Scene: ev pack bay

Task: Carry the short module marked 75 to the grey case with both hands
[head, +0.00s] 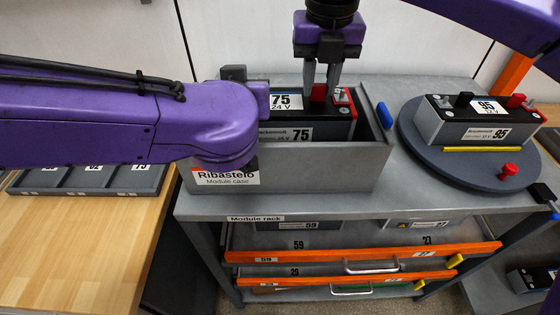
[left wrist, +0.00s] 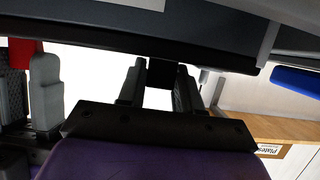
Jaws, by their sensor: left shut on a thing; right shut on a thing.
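The short module marked 75 (head: 326,130) is a dark block with white labels and a red end. It is inside the walls of the grey case (head: 330,168), its upper part showing above the front wall. I cannot tell if it rests on the case floor. My right gripper (head: 321,90) points down and is shut on the red post on the module's top. My left gripper (left wrist: 160,88) is hidden behind my purple left arm in the head view. The left wrist view shows its fingers shut on the module's black post (left wrist: 162,73).
A round grey turntable (head: 413,150) at right holds a module marked 95 (head: 475,122). The case stands on a grey rack top with orange-fronted drawers (head: 370,255) below. A tray (head: 105,180) lies on the wooden table at left. A blue piece (head: 384,115) is at the case's right side.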

